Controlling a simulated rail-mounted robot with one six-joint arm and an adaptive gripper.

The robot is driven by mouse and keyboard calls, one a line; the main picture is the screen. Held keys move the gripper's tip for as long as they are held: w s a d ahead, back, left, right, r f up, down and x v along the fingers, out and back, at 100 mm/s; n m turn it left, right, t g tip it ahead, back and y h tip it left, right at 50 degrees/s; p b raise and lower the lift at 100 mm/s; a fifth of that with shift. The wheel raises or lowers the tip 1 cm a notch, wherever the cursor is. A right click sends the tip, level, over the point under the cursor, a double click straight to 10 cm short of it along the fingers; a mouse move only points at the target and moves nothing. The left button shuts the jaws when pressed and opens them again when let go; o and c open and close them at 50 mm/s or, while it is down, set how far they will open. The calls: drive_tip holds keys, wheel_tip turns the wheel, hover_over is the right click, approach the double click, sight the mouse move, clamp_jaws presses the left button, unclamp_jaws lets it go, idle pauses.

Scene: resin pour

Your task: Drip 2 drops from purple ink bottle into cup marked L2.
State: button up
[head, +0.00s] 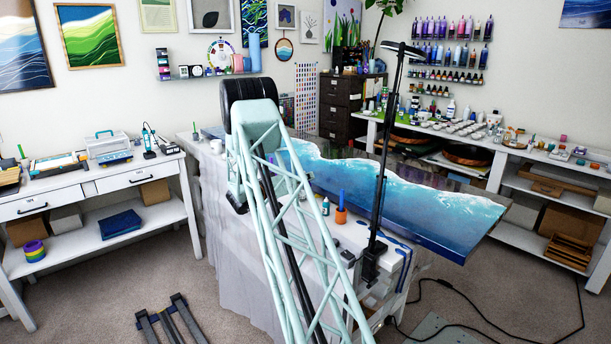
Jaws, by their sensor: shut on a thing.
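My lattice arm rises through the middle of the head view and bends at a dark joint in front of the cloth-covered table (222,255). My gripper does not show; the arm hides the area behind it. I cannot pick out the purple ink bottle for certain. Small dark dropper bottles stand on a wall shelf (445,77) at the back right, too small to tell their colours. Several small white cups (470,128) stand on the right bench, but no L2 marking can be read.
A blue wave-patterned resin panel (420,205) covers much of the table. A black lamp (380,190) stands at its front edge, near an orange holder (341,215). A white side table (95,183) is at left. A black cable (500,335) lies on the floor.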

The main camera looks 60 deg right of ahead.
drive_tip(key=shift+s+n+g+p, duration=0.3)
drive_tip(key=shift+n+p, duration=0.9)
drive_tip(key=shift+p, duration=0.1)
drive_tip(key=shift+s+a+f+n+y+p, duration=0.15)
drive_tip(key=shift+f+n+y+p, duration=0.1)
drive_tip(key=shift+n+p, duration=0.5)
drive_tip(key=shift+s+f+n+y+p, duration=0.15)
drive_tip(key=shift+f+n+p, duration=0.1)
drive_tip(key=shift+n+p, duration=0.45)
drive_tip(key=shift+f+n+p, duration=0.1)
drive_tip(key=shift+n+p, duration=0.15)
drive_tip(key=shift+p, duration=0.25)
drive_tip(key=n+p, duration=0.1)
drive_tip(key=p, duration=0.1)
drive_tip(key=shift+s+f+g+p, duration=0.15)
drive_tip(key=shift+f+g+p, duration=0.05)
drive_tip(key=shift+g+p, duration=0.1)
drive_tip(key=shift+n+p, duration=0.3)
drive_tip(key=n+p, duration=0.1)
drive_tip(key=f+n+p, duration=0.1)
drive_tip(key=p, duration=0.1)
drive_tip(key=shift+s+g, duration=0.1)
drive_tip(key=shift+g, duration=0.3)
drive_tip(key=shift+a+f, duration=0.1)
drive_tip(key=shift+n+y+p, duration=0.3)
drive_tip(key=shift+n+p, duration=0.4)
drive_tip(key=shift+p, duration=0.1)
drive_tip(key=shift+n+g+p, duration=0.3)
drive_tip(key=shift+n+p, duration=0.25)
drive_tip(key=shift+n, duration=0.05)
